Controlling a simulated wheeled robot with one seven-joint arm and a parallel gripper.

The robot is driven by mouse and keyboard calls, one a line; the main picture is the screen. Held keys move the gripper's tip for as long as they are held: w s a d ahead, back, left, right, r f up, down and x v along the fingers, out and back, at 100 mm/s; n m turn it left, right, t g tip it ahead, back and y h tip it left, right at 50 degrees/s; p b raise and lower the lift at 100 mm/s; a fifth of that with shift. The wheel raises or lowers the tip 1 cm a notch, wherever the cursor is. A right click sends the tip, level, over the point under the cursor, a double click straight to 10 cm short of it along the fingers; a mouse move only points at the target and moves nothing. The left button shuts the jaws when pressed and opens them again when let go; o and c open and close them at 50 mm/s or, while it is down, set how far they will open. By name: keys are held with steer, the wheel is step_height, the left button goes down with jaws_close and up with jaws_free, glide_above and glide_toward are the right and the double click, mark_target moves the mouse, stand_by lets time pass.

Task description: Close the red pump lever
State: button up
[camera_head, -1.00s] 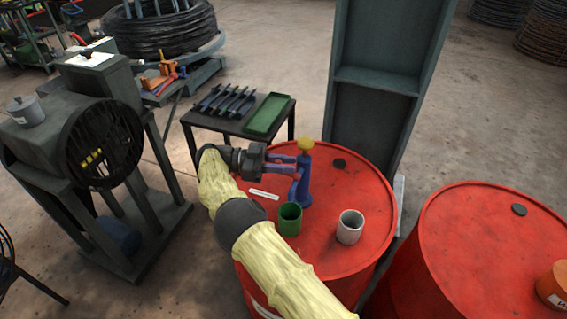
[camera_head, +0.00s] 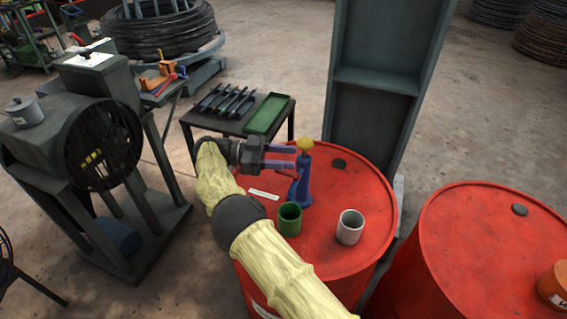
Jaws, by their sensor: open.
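A blue pump (camera_head: 305,185) with a yellow knob (camera_head: 305,143) on top stands upright on the red drum (camera_head: 335,258) in the middle. A thin, dark piece (camera_head: 287,173) sticks out from the left side of the pump; I cannot tell whether this is the red lever. My gripper (camera_head: 290,158) comes from the left and is open, its two purplish fingers pointing right at the pump's upper part. The fingertips are close to the pump, and I cannot tell whether they touch it. Nothing shows between the fingers.
A green cup (camera_head: 289,219) and a white cup (camera_head: 350,227) stand on the drum in front of the pump. A grey steel column (camera_head: 378,115) rises behind. A small table with a green tray (camera_head: 268,114) is behind my gripper. A second red drum (camera_head: 485,250) stands at right.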

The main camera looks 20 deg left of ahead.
step_height(320, 180, up, 8)
steer(key=shift+f, duration=0.15)
stand_by(0.4)
